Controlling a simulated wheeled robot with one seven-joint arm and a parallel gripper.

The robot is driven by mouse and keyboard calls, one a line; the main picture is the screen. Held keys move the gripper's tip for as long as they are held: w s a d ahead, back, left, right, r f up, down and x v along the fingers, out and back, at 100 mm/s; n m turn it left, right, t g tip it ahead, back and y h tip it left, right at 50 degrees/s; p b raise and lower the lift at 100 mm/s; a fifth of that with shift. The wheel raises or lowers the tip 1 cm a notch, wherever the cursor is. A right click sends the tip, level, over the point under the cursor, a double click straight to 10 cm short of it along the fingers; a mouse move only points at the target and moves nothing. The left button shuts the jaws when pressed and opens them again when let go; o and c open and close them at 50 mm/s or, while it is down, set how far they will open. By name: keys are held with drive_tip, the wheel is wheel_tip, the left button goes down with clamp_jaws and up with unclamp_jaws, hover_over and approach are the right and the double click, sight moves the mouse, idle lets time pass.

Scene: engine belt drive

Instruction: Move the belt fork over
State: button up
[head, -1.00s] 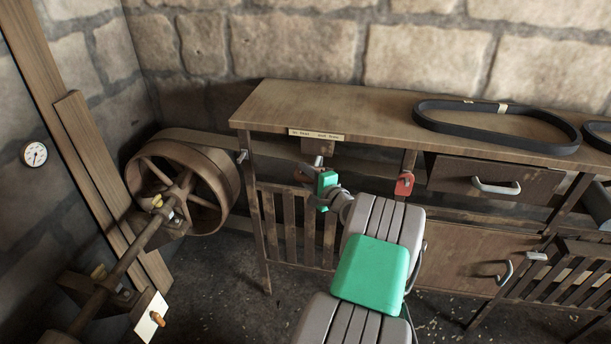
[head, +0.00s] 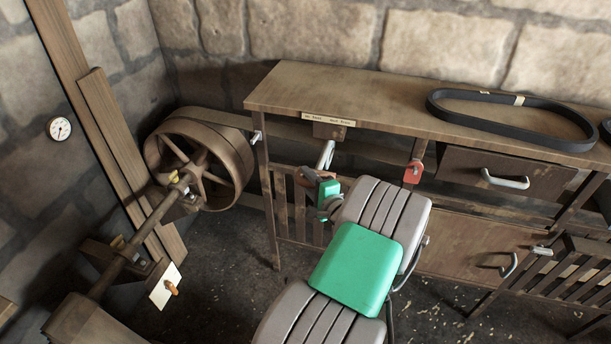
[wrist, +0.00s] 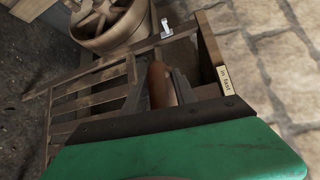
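The belt fork's lever is a pale metal rod (head: 326,153) with a red-brown handle (head: 308,174), hanging under the front left of the bench, below a label strip (head: 328,119). My gripper (head: 322,184), with green sides, is at this handle and partly hides it. In the wrist view the rounded brown handle (wrist: 158,85) stands between my two grey fingers (wrist: 160,92). The fingers look spread, with narrow gaps beside it; contact is not clear. A flat belt (head: 225,117) runs from the spoked pulley (head: 200,165) behind the bench leg. The fork itself is hidden.
The wooden bench (head: 390,95) has a loose black belt (head: 510,112) on top. A red-tagged post (head: 413,172) and drawer handle (head: 505,181) are to the right. Slatted rails (head: 290,205) are below. A shaft (head: 140,235) and its bearings stand at left.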

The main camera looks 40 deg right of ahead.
drive_tip(key=shift+o, duration=1.3)
drive_tip(key=shift+a+f, duration=0.3)
drive_tip(key=shift+f, duration=0.1)
drive_tip(key=shift+r, duration=0.1)
drive_tip(key=shift+d+r, duration=0.1)
drive_tip(key=shift+r, duration=0.1)
drive_tip(key=v, duration=0.8)
drive_tip(key=shift+b, duration=0.3)
